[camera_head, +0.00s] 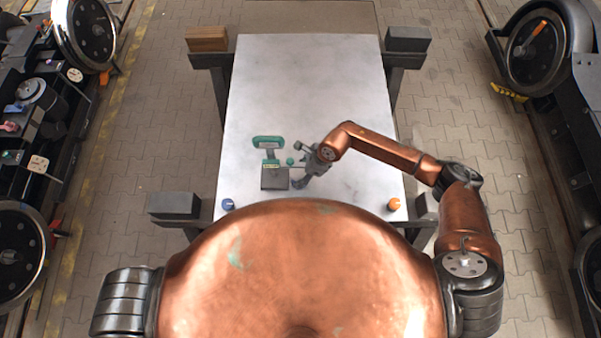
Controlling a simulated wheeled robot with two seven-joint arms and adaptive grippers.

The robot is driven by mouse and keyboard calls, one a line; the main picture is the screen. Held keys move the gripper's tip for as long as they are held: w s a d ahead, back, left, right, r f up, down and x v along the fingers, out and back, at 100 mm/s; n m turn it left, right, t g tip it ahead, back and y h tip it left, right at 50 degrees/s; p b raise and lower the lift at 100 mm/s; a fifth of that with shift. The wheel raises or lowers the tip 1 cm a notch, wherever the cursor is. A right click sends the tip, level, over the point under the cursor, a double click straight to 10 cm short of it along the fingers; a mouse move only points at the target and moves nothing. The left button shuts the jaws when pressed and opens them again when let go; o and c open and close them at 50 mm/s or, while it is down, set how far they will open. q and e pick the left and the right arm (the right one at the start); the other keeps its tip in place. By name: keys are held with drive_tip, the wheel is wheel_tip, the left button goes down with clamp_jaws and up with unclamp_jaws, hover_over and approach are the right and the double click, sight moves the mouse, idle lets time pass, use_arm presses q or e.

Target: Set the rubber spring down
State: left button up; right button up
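My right gripper (298,166) is low over the table. Its fingers look spread apart, one towards the back and one towards the front, near the block's right edge. Whether it touches the block is too small to tell. My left gripper is out of view.
The table (305,80) is bare at the back and right. A blue knob (228,204) and an orange knob (393,204) are at its front corners. Dark blocks (407,38) (174,205) and a brown one (207,38) stand beside it. Wheeled bogies flank both sides.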

drive_tip(key=o, duration=0.4)
drive_tip(key=shift+r, duration=0.1)
drive_tip(key=shift+r, duration=0.2)
drive_tip(key=b+v, duration=0.1)
drive_tip(key=v, duration=1)
drive_tip(key=shift+d+r+b, duration=0.2)
drive_tip(key=shift+r+b, duration=0.15)
